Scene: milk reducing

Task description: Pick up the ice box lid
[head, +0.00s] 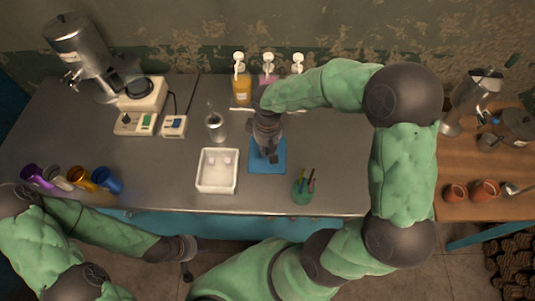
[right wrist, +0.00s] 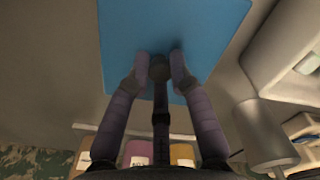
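A flat blue square (head: 267,164), which I take to be the ice box lid, lies on the grey counter just right of the open white box (head: 217,187). My right gripper (head: 268,157) is over the blue square, pointing down. In the right wrist view the blue surface (right wrist: 205,25) lies beyond the fingertips. The right fingers (right wrist: 159,72) are apart, with a dark rounded piece between their tips. I cannot tell whether they press on it. My left gripper (head: 187,262) hangs in front of the counter edge, away from the lid; its fingers are too small to read.
A green holder with pens (head: 303,190) stands right of the blue square. A metal cup (head: 215,124) and pump bottles (head: 241,88) stand behind. Coloured cups (head: 107,180) and a coffee grinder (head: 82,50) are at left. The counter's front strip is mostly clear.

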